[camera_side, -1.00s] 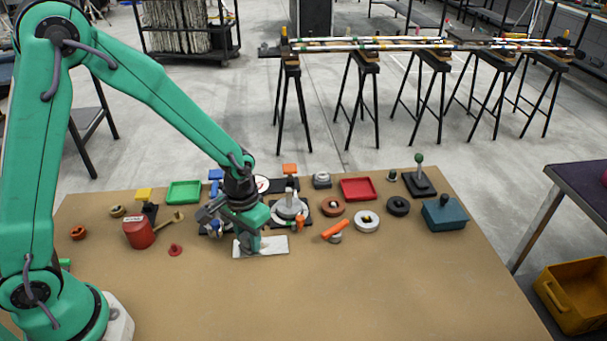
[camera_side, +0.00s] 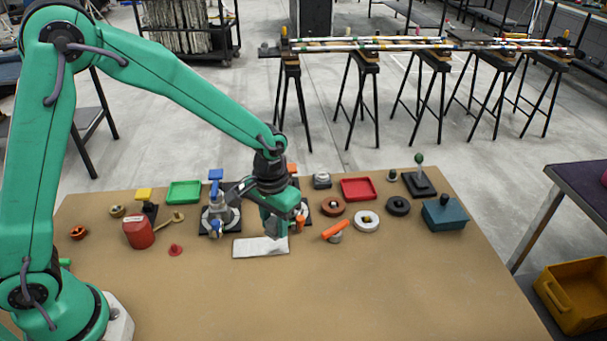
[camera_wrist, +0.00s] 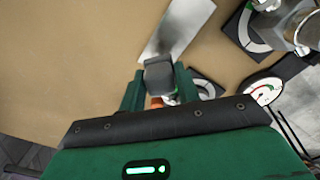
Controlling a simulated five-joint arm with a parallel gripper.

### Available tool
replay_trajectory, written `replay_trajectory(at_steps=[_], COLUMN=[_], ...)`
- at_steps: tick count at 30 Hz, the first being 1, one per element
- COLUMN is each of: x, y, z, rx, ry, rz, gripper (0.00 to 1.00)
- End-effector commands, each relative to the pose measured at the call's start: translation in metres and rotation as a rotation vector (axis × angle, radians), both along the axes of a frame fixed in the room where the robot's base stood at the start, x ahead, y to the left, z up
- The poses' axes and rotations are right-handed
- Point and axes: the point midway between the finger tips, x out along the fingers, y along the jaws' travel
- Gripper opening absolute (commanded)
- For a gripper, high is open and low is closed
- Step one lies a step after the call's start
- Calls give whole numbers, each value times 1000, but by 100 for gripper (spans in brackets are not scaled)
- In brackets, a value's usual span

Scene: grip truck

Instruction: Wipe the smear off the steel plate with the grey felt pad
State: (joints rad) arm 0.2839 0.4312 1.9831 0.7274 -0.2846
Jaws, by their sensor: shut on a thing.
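The steel plate (camera_side: 258,248) lies flat on the tan table, pale and shiny; it also shows in the wrist view (camera_wrist: 180,30). My gripper (camera_side: 277,221) is at the plate's right end in the side view. In the wrist view my gripper (camera_wrist: 159,86) is shut on the grey felt pad (camera_wrist: 158,76), which sits between its fingers. The pad covers the plate's near end there. I cannot tell if it presses on the surface.
A valve with a blue handle (camera_side: 217,213) stands behind the plate's left. An orange-handled item (camera_side: 335,230) and a white ring (camera_side: 366,221) lie to the right. A red can (camera_side: 139,232) stands at left. The table's front is clear.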

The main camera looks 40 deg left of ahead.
Motion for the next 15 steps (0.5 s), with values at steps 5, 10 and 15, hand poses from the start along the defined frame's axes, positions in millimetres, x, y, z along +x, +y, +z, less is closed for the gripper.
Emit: replay_trajectory(at_steps=[5, 10, 15], x=[0, 0, 0], y=[0, 0, 0], z=[17, 32, 42], rx=[-1, -1, 0], ry=[-2, -2, -2], rz=[0, 0, 0], gripper=[11, 11, 11])
